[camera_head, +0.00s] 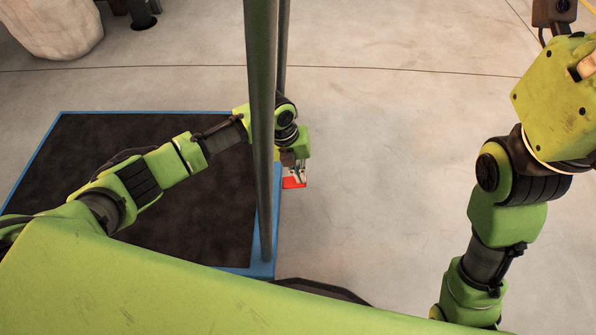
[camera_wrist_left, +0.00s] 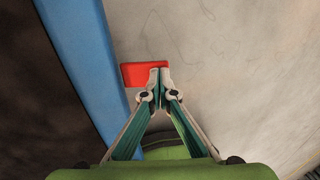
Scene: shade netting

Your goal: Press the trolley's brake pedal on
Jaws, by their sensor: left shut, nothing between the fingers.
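The trolley has a dark deck (camera_head: 150,190) in a blue frame (camera_head: 262,268), with grey upright bars (camera_head: 261,110) at its right end. The red brake pedal (camera_head: 292,184) sticks out from the right side of the blue frame, low near the floor. It also shows in the left wrist view (camera_wrist_left: 133,74). My left gripper (camera_head: 299,172) is shut and empty, pointing down over the pedal. In the wrist view its fingertips (camera_wrist_left: 159,75) overlap the pedal's right part; I cannot tell whether they touch. My right gripper's fingers are out of view.
The grey upright bars stand between the head camera and my left forearm. A pale rounded object (camera_head: 55,25) and a dark base (camera_head: 143,20) stand at the top left. The concrete floor (camera_head: 390,150) right of the trolley is clear.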

